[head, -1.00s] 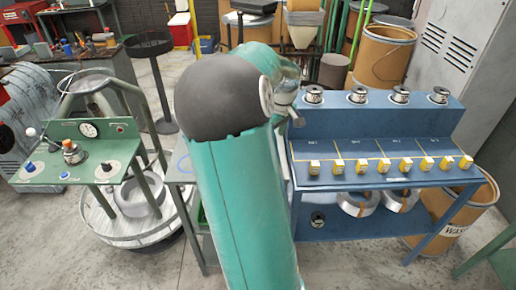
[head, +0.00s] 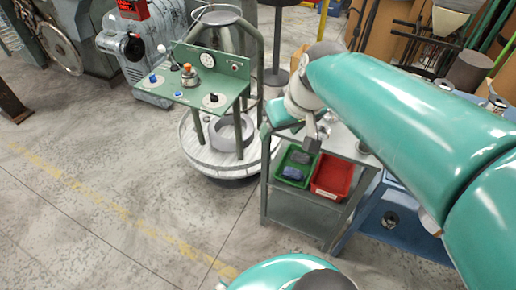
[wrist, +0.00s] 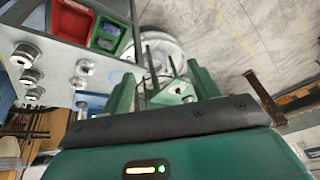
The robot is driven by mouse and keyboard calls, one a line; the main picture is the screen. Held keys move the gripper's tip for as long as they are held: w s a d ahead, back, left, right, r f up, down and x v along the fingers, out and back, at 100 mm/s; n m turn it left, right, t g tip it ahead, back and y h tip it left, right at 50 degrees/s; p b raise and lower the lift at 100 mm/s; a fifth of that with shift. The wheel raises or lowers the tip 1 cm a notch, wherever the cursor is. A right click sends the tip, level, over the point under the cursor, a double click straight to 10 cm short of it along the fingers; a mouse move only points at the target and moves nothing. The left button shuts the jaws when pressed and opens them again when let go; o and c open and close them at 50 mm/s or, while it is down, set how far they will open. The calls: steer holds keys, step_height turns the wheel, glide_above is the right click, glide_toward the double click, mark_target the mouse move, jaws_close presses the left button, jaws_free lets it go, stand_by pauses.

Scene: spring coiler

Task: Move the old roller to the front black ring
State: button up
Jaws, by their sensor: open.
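The old roller, as I take it, is the small orange and metal piece (head: 189,76) standing on the green panel (head: 229,93) of the coiler in the head view. A dark ring on a white disc (head: 214,100) lies on the panel's right side. My gripper (head: 312,142) is right of the panel, over the grey cart, apart from the roller. In the wrist view my gripper (wrist: 163,82) has its green fingers apart with nothing held. The roller cannot be made out there.
The grey cart (head: 290,220) carries a green bin (head: 293,167) and a red bin (head: 331,177). A blue bench (head: 398,232) stands right of it, partly behind my arm. Several metal spools (wrist: 27,55) show in the wrist view.

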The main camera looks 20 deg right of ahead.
steer(key=s+a+t+h, duration=0.1)
steer(key=s+a, duration=0.4)
steer(key=a, duration=0.2)
steer(key=shift+s+a+r, duration=0.15)
steer(key=shift+s+r, duration=0.05)
steer(key=shift+s, duration=0.05)
